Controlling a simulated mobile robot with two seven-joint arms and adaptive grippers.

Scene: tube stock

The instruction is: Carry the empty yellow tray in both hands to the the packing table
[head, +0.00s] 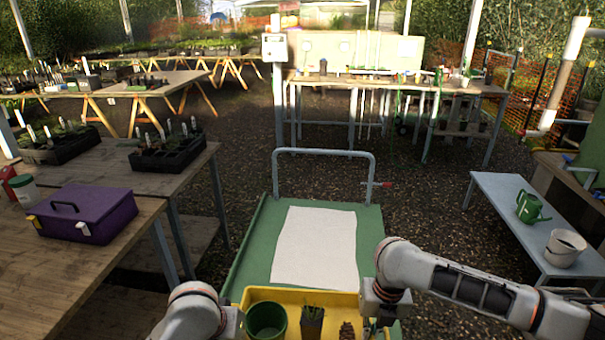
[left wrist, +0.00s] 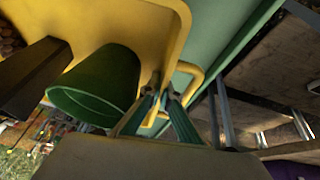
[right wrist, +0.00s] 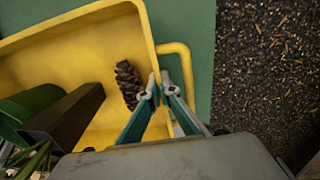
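The yellow tray (head: 290,294) is at the near end of the green cart top, at the bottom of the head view. It is not empty: it holds a green pot (head: 266,320), a dark square pot with a plant (head: 312,322) and a pine cone (head: 346,331). I cannot tell whether the tray touches the cart. My left gripper (left wrist: 162,88) is closed on the tray's rim beside one loop handle. My right gripper (right wrist: 158,80) is closed on the opposite rim beside the other handle (right wrist: 187,62). Several tables show; none is marked as the packing table.
The green cart (head: 247,245) bears a white sheet (head: 315,247) and a grey rail. A wooden table with a purple box (head: 85,213) stands close on the left. A low bench (head: 490,190) is at right, a long table (head: 400,84) ahead. Gravel floor (head: 430,195) lies between.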

